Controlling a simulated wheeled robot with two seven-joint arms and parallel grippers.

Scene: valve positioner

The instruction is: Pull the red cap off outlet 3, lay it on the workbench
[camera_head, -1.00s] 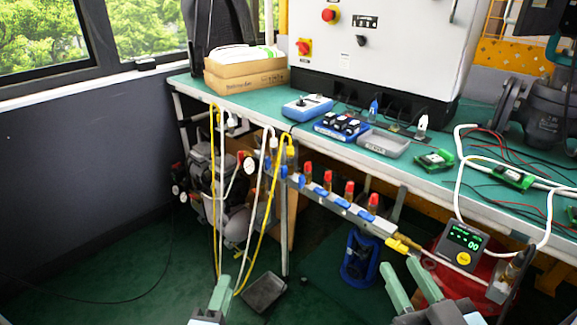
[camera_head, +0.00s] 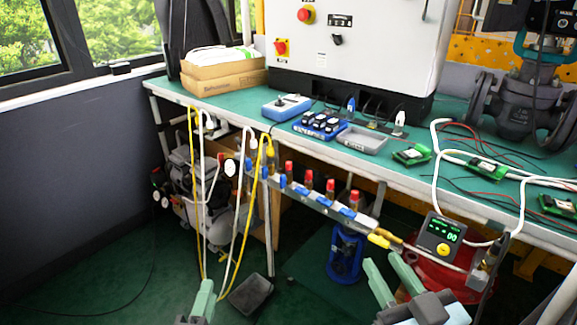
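A grey manifold bar (camera_head: 318,202) with blue valve handles hangs along the front of the workbench (camera_head: 232,98). Several red caps stand upright in a row on its outlets: the leftmost cap (camera_head: 289,167), a second (camera_head: 309,179), a third (camera_head: 330,187) and the rightmost (camera_head: 354,198). No outlet numbers are readable, so I cannot tell which is outlet 3. My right gripper (camera_head: 392,278) is low in front of the bar's right end, its green fingers apart and empty. My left gripper (camera_head: 203,300) is at the bottom edge, left of the bar, partly cut off. Neither touches a cap.
Yellow and white hoses (camera_head: 238,205) hang at the bar's left. A green-lit meter (camera_head: 440,238) is at its right end. The bench holds a grey tray (camera_head: 362,140), a blue box (camera_head: 287,106), circuit boards (camera_head: 411,155) and cables. A black tray (camera_head: 250,294) lies on the floor.

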